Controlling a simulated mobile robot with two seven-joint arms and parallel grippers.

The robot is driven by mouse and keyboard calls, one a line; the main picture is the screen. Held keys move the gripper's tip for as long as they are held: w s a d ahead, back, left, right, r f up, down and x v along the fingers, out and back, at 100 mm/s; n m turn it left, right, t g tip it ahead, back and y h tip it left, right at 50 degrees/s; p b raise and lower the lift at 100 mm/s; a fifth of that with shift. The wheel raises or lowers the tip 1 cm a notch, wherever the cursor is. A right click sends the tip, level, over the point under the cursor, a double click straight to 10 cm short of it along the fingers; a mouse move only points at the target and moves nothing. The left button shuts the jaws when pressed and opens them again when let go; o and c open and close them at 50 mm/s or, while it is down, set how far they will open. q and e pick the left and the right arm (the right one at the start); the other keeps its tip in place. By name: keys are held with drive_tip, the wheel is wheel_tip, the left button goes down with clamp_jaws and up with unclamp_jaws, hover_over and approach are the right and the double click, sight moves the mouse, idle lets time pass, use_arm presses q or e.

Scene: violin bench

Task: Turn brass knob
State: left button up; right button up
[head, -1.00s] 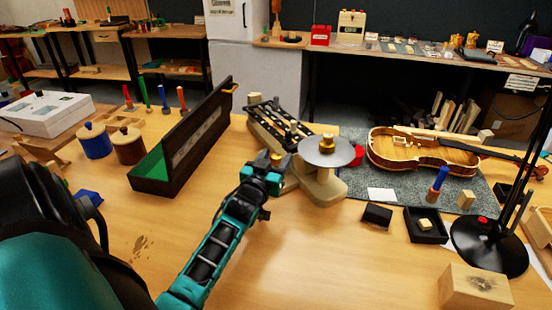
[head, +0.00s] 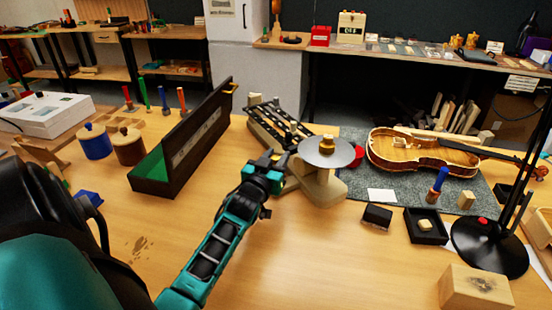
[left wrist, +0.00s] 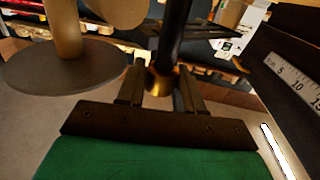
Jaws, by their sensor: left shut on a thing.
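The brass knob (left wrist: 161,83) shows in the left wrist view at the foot of a dark rod, between my gripper's two fingers. My left gripper (head: 272,161) is shut on it, at the near left side of the wooden device with the round grey disc (head: 326,153). The fingers also show in the left wrist view (left wrist: 160,92). In the head view the gripper hides most of the held knob. A second brass piece (head: 327,143) stands on top of the disc, apart from the gripper. My right gripper is not in view.
A long dark box (head: 163,183) with green lining stands left of my gripper. A violin body (head: 420,155) lies on a grey mat to the right. A black lamp base (head: 489,250) and a wooden block (head: 474,288) stand at the right. The front middle of the bench is clear.

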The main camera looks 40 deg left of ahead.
use_arm(q)
drive_tip(key=shift+r+m+t+h+p, duration=0.15)
drive_tip(key=shift+m+t+h+p, duration=0.15)
drive_tip(key=shift+m+h+p, duration=0.35)
drive_tip(key=shift+h, duration=0.35)
drive_tip(key=o, duration=0.9)
drive_tip(key=shift+o, duration=0.2)
drive_tip(key=v, duration=1.3)
drive_tip(key=shift+f, duration=0.25)
